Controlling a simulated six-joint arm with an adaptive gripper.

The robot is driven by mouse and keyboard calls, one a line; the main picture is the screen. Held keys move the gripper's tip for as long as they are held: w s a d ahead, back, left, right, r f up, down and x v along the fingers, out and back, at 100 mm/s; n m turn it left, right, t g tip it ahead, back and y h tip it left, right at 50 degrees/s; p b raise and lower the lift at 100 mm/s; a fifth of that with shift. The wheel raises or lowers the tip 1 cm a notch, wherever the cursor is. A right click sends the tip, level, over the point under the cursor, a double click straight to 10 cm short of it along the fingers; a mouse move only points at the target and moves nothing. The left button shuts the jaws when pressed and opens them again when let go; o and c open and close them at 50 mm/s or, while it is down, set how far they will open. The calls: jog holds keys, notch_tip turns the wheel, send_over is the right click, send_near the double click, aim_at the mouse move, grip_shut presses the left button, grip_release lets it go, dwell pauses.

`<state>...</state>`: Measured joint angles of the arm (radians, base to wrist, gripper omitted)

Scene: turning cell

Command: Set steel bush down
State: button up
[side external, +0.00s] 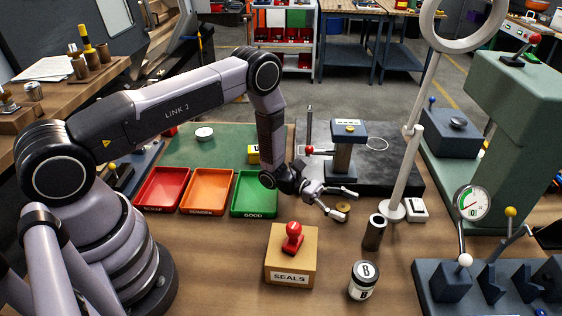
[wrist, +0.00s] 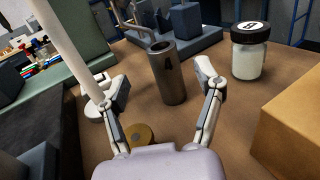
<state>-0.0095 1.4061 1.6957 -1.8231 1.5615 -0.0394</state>
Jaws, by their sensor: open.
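The steel bush (side external: 374,232) is a dark grey, hollow cylinder standing upright on the wooden bench. In the wrist view the bush (wrist: 168,80) carries a dark letter A and stands ahead of my gripper, in line with the gap between its fingers. My gripper (side external: 347,204) is open, with its fingers spread and pointing toward the bush from the left. In the wrist view the fingers (wrist: 162,84) stand apart on both sides with nothing held between them. Whether the fingertips reach beside the bush is hard to tell.
A brass disc (side external: 343,208) lies under my gripper. A white post (side external: 398,180) stands close behind the bush. A jar marked B (side external: 362,281) and a SEALS box (side external: 291,258) with a red stamp (side external: 292,238) are in front. A gauge fixture (side external: 470,285) stands right.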

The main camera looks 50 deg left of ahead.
jog(key=v, duration=0.4)
jog(key=shift+a, duration=0.2)
